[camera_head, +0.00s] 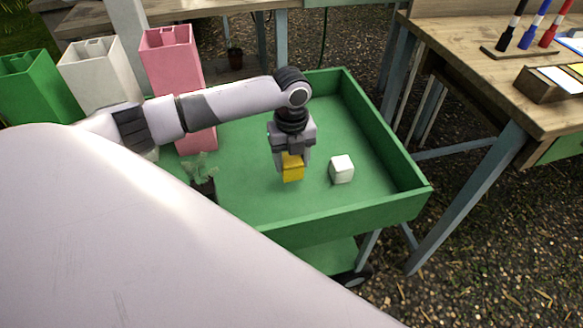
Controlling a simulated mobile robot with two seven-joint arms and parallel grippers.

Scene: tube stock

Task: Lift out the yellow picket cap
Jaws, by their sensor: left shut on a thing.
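The yellow picket cap (292,172) is a small yellow block in the green tray cart (382,148). My left gripper (291,158) points down and is shut on the yellow cap, its fingers on the upper part. I cannot tell whether the cap touches the tray floor or hangs just above it. A white cap (342,169) sits on the tray floor just to the right of the gripper, apart from it. My right gripper is not in view.
Pink (172,70), white (100,72) and green (38,88) tall tubes stand at the left. A potted seedling (204,186) stands left of the gripper. A wooden table (480,85) with markers is at the right. The tray's right part is clear.

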